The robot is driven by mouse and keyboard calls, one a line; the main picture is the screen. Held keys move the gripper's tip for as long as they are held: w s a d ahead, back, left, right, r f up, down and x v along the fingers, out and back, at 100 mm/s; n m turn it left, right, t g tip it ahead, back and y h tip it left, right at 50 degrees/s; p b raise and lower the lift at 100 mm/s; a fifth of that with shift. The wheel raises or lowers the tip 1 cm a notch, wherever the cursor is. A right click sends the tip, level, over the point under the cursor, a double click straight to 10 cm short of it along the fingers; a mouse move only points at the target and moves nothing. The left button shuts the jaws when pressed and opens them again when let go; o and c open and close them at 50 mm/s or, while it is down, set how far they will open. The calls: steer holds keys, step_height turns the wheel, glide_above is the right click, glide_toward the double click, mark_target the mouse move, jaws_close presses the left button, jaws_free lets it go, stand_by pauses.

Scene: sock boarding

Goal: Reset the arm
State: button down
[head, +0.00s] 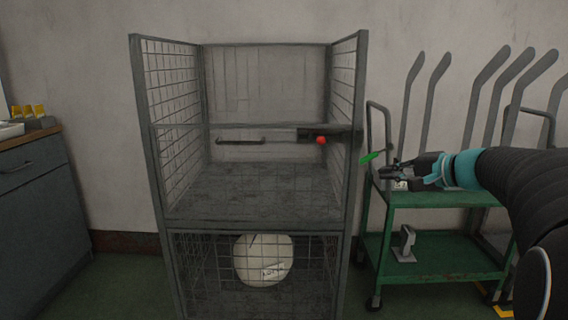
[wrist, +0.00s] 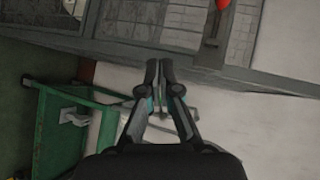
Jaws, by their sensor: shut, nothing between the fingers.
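My gripper (head: 388,173) is at the right in the head view, held out to the left above the green cart. In the wrist view my gripper (wrist: 160,66) has its fingertips together with nothing between them. It points toward the wire mesh cage (head: 348,180), which is apart from it on the left. A red ball-shaped knob (head: 321,140) is on a dark bar at the cage's right side; the red knob also shows at the top of the wrist view (wrist: 222,4).
The green cart (head: 440,200) stands right of the cage, with grey curved boards (head: 490,85) behind it. A grey bracket-like object (head: 405,243) sits on its lower shelf. A pale round bag (head: 263,260) is in the lower cage. A dark cabinet (head: 40,190) stands at the left.

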steer(key=s+a+f+n+g+h+p, duration=0.1)
steer(key=s+a+f+n+g+h, duration=0.15)
steer(key=s+f, duration=0.5)
steer(key=s+a+f+n+g+h, duration=0.1)
steer(key=s+a+f+g+h, duration=0.2)
steer(key=s+f, duration=0.45)
steer(key=s+a+n+h+p, duration=0.1)
steer(key=s+a+n, duration=0.2)
steer(key=s, duration=0.4)
steer(key=s+a+n+h+p, duration=0.2)
steer(key=s+a+n, duration=0.1)
steer(key=s, duration=0.5)
steer(key=shift+s+r+n, duration=0.25)
steer(key=shift+s+n, duration=0.05)
steer(key=shift+n, duration=0.05)
